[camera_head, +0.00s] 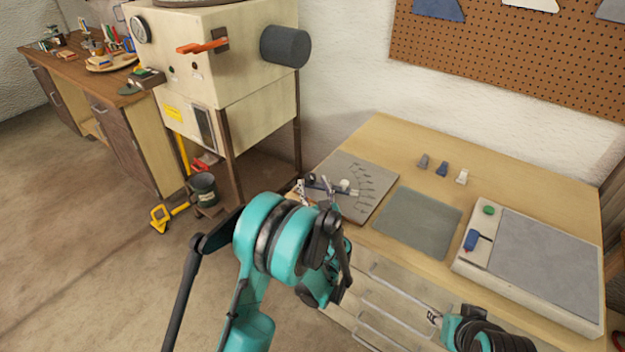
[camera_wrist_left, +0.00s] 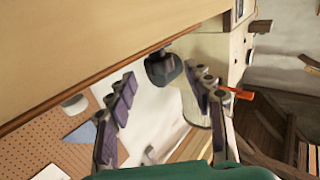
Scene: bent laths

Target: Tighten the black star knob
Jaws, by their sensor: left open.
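A small black knob (camera_head: 311,178), which looks like the star knob, sits at the back left of a grey plate (camera_head: 352,205) with dial marks. Its lobes are too small to tell. A pale round knob (camera_head: 345,184) stands to its right. My left gripper (camera_head: 335,250) is in front of the plate, apart from the black knob, its fingers partly hidden by my teal wrist. In the left wrist view my left gripper (camera_wrist_left: 162,80) is open and empty, and the black knob is not seen. My right gripper (camera_head: 485,335) is cut off at the bottom edge; its fingers are unclear.
A cream machine (camera_head: 255,110) with a dark cylinder (camera_head: 285,46) and an orange handle (camera_head: 203,47) stands behind left. The bench also holds a grey-green mat (camera_head: 418,222), several small clips (camera_head: 442,168) and a white-framed panel (camera_head: 545,265). Pale slats lie in front.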

